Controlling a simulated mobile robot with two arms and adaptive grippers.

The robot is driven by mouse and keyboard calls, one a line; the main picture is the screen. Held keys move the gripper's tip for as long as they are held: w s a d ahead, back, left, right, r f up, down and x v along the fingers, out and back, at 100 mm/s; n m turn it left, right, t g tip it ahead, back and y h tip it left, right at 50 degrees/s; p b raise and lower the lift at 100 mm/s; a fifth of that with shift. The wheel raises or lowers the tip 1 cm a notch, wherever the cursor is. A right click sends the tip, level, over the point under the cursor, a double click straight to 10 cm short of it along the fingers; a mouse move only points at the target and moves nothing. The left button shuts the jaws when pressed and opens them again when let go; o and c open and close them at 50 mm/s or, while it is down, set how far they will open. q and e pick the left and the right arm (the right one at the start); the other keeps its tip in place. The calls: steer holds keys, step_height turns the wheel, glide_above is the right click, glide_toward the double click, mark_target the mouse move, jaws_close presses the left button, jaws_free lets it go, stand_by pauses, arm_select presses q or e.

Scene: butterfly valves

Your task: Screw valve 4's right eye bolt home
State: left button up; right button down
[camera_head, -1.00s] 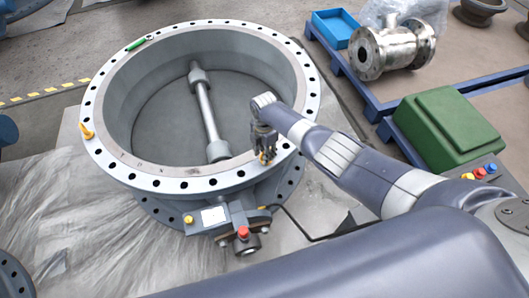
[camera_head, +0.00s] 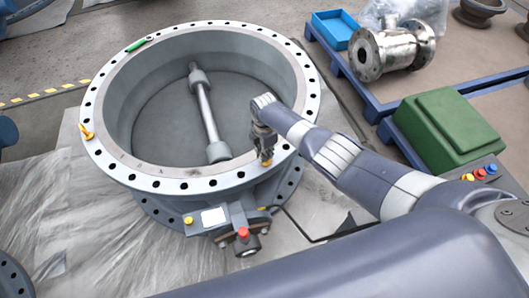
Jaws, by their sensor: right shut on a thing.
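The large grey butterfly valve (camera_head: 118,163) lies flat with its ring flange facing up, a shaft across its bore. A yellow eye bolt (camera_head: 266,163) stands at the near right part of the flange. My right gripper (camera_head: 265,152) points down over the flange and is shut on this eye bolt. The jaws hide the upper part of the bolt, and how deep its thread sits cannot be told. Another yellow eye bolt (camera_head: 87,132) is on the left side of the flange, apart from my gripper. My left gripper is not in view.
A green tool (camera_head: 138,44) lies on the far left rim. The actuator with a red knob (camera_head: 243,232) juts from the valve's near side. A green case (camera_head: 450,128), a blue bin (camera_head: 335,27) and a metal valve body (camera_head: 392,48) stand at right.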

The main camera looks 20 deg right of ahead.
steer(key=m, duration=0.4)
steer(key=shift+w, duration=0.1)
steer(key=m, duration=0.5)
steer(key=shift+w, duration=0.15)
steer(key=m, duration=0.4)
steer(key=shift+m, duration=0.3)
steer(key=m, duration=0.4)
steer(key=shift+w+d, duration=0.15)
steer(key=shift+d, duration=0.05)
steer(key=m, duration=0.4)
steer(key=shift+d, duration=0.1)
steer(key=m, duration=0.4)
steer(key=shift+d+m+p, duration=0.15)
steer(key=shift+m+p, duration=0.15)
steer(key=shift+p, duration=0.1)
steer(key=m, duration=0.4)
steer(key=shift+d, duration=0.1)
steer(key=shift+s+d+m, duration=0.1)
steer(key=shift+s+m, duration=0.1)
steer(key=shift+m, duration=2)
